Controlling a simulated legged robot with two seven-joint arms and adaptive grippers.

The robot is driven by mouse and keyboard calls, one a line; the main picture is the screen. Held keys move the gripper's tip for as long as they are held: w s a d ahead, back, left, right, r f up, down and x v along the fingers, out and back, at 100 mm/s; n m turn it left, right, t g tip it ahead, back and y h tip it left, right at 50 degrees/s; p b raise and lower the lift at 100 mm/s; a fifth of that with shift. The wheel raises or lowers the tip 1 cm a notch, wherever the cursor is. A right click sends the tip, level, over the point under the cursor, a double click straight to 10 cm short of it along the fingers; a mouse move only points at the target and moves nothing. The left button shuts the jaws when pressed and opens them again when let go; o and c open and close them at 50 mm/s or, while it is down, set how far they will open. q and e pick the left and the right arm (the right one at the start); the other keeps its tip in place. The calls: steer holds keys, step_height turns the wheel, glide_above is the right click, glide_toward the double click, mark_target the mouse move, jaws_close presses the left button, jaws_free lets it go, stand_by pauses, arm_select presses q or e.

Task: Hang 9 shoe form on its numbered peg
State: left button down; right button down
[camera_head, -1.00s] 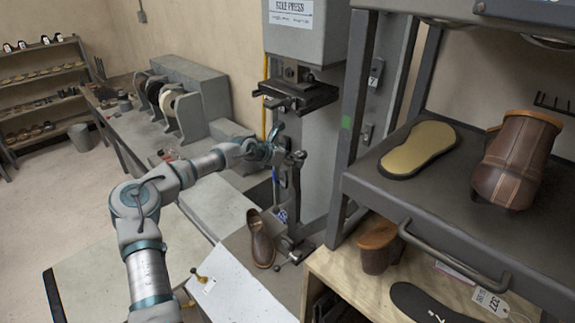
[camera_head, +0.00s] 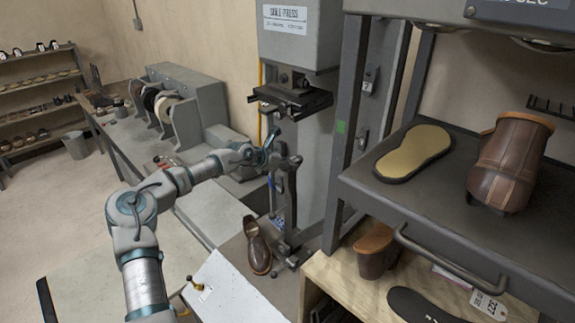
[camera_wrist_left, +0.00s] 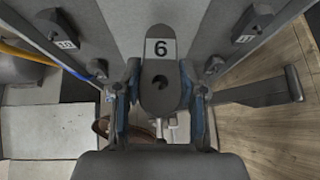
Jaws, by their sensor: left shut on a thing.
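My left gripper (camera_head: 272,150) is in front of the grey column below the sole press head. In the left wrist view, its two fingers (camera_wrist_left: 160,98) are closed on the sides of a grey shoe form (camera_wrist_left: 160,99) with a dark hole. The white label (camera_wrist_left: 160,48) at its far end reads as a 6 in this picture, which would be a 9 upside down. Numbered peg tags stand at the left (camera_wrist_left: 67,43) and right (camera_wrist_left: 246,39) of it. A peg tag (camera_head: 369,84) shows beside the press. I cannot tell whether the form touches a peg. My right gripper is not in view.
The press head (camera_head: 290,97) overhangs the gripper. A brown shoe (camera_head: 257,246) stands below on the bench. A dark rack shelf (camera_head: 440,215) with a tan sole (camera_head: 413,151) and a brown shoe (camera_head: 508,165) crowds the right. A white sheet (camera_head: 235,298) lies in front.

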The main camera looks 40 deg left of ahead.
mark_target(296, 158)
arm_select(q)
steer(key=shift+a+r, duration=0.1)
steer(key=shift+r, duration=0.35)
steer(key=shift+a+r+p, duration=0.15)
steer(key=shift+r+p, duration=0.4)
steer(key=shift+r, duration=0.55)
